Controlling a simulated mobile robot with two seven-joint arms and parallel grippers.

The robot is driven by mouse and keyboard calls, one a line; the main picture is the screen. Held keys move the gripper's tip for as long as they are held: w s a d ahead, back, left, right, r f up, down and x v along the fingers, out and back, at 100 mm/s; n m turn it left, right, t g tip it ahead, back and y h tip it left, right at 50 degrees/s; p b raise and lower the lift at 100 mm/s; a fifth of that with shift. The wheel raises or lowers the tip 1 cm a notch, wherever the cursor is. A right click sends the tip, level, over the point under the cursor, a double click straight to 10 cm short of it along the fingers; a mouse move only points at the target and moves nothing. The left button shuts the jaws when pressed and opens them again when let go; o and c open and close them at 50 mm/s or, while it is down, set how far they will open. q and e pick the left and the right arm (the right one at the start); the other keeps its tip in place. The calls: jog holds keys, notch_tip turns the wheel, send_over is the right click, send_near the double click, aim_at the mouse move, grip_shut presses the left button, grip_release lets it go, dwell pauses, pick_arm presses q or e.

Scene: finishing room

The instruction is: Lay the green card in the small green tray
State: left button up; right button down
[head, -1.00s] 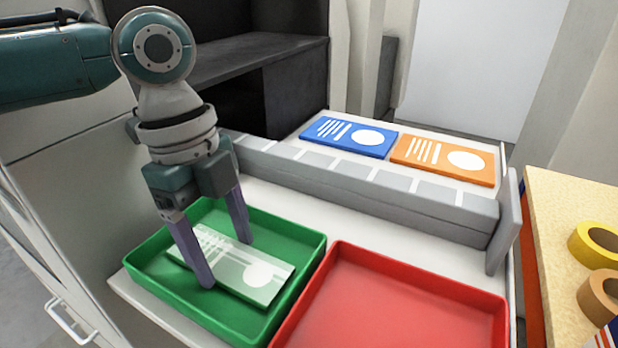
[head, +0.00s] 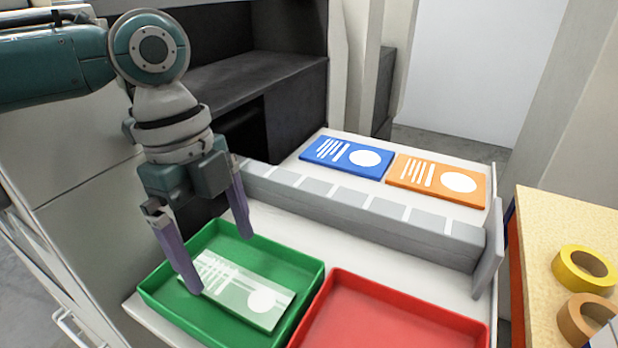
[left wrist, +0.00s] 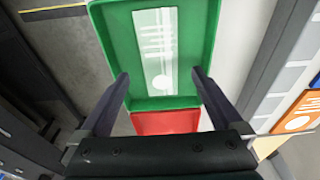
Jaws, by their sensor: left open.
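The green card (head: 243,290), pale green with white stripes and a white disc, lies flat inside the small green tray (head: 176,306) in the head view. In the left wrist view the card (left wrist: 157,60) lies lengthwise in the tray (left wrist: 118,30), between the fingers in the picture. My left gripper (head: 219,252) is open and empty. Its fingers are above the tray and apart from the card. My right gripper is in neither view.
A red tray (head: 400,318) stands to the right of the green one. Behind a grey ridge (head: 360,218) lie a blue card (head: 346,155) and an orange card (head: 437,178). A yellow roll (head: 585,268) and a brown roll (head: 585,318) are on a table at the right.

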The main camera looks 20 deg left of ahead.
aim_at(222, 279)
pick_arm(q)
notch_tip(222, 279, up, 7)
jog(key=p, duration=0.6)
jog(key=s+d+f+n+t+h, duration=0.1)
jog(key=s+d+f+n+t, duration=0.15)
jog(key=s+d+n, duration=0.5)
jog(key=s+a+r+n+t+y, duration=0.1)
jog(key=s+a+r+n+y, duration=0.1)
jog(key=s+n, duration=0.6)
jog(key=shift+s+a+r+n+y, duration=0.3)
jog(key=shift+a+r+n, duration=0.05)
jog(key=shift+a+n, duration=0.5)
notch_tip(222, 279, up, 32)
jog(key=p, duration=3.2)
